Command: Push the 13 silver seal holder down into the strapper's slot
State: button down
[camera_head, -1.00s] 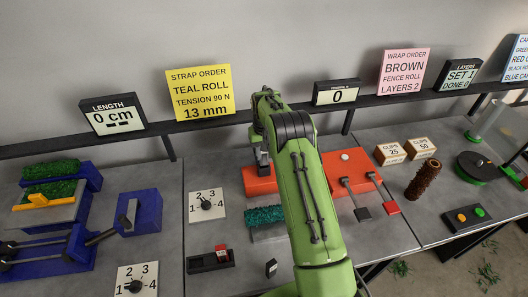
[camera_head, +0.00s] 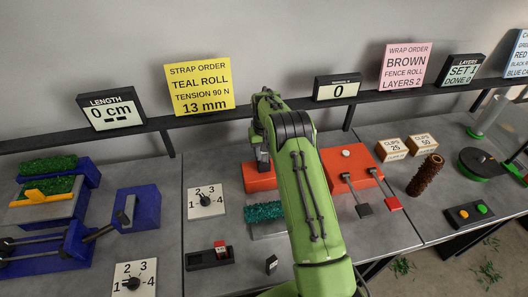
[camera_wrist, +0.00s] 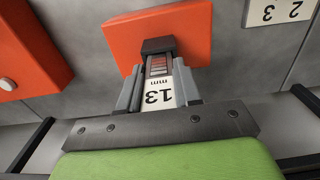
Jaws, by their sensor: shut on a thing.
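The 13 mm seal holder (camera_wrist: 158,92) shows in the wrist view, with a white "13 mm" label and a stack of silver-grey seals at its far end. My gripper (camera_wrist: 159,85) is shut on it, one grey finger on each side. The holder's far end meets a dark slot piece (camera_wrist: 157,45) on an orange-red strapper block (camera_wrist: 190,25); I cannot tell how deep it sits. In the head view, my gripper (camera_head: 263,160) is over the left orange-red block (camera_head: 256,182), and my arm hides part of the strapper.
A second orange-red block (camera_head: 362,160) with a white button and levers stands to the right. A teal roll (camera_head: 262,212), a numbered dial (camera_head: 205,202) and a dark rack (camera_head: 205,260) with a red-topped holder lie near. Another small dark holder (camera_head: 271,265) stands apart.

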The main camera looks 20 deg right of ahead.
jog(key=shift+f+b, duration=0.6)
jog(key=shift+f, duration=0.25)
jog(key=c, duration=0.7)
grip_release()
notch_tip(320, 180, up, 16)
jog(key=shift+f+p, duration=0.1)
jog(key=shift+p, duration=0.7)
